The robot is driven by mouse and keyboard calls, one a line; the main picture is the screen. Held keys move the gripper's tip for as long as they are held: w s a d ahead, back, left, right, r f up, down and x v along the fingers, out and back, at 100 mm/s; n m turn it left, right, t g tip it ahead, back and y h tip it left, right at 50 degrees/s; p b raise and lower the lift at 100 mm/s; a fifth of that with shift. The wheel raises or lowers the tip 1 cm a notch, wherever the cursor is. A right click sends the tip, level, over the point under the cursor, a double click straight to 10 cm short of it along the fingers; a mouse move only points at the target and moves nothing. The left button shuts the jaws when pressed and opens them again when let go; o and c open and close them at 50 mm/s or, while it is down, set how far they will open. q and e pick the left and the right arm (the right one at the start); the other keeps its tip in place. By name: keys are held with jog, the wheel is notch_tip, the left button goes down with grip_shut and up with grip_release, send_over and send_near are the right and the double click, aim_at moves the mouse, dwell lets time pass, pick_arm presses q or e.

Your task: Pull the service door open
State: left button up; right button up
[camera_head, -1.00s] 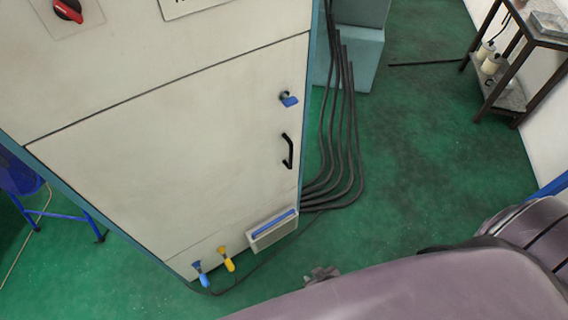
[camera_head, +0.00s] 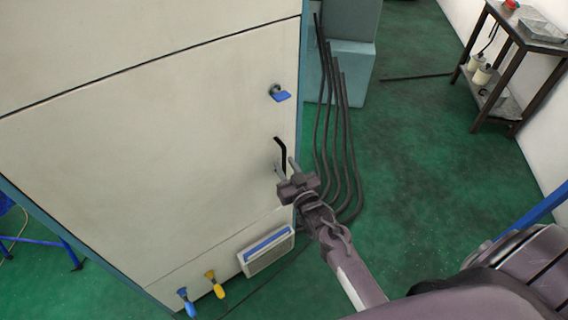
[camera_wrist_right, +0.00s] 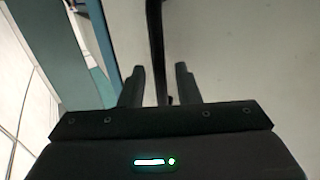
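The service door (camera_head: 150,150) is a cream panel on the front of the machine cabinet and looks closed. Its black bar handle (camera_head: 282,152) is near the door's right edge, below a blue latch (camera_head: 279,93). My right gripper (camera_head: 286,166) is at the handle's lower part, which it partly hides. In the right wrist view the two fingers (camera_wrist_right: 160,72) are apart, with the dark handle bar (camera_wrist_right: 156,40) running between them and a gap visible on either side. My left gripper is not in view.
Black cables (camera_head: 335,130) hang down the cabinet's right side to the floor. A blue valve handle (camera_head: 186,301), a yellow one (camera_head: 214,284) and a vent box (camera_head: 267,251) sit low on the cabinet.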

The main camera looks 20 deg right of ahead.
jog(key=shift+w, duration=0.85)
grip_shut()
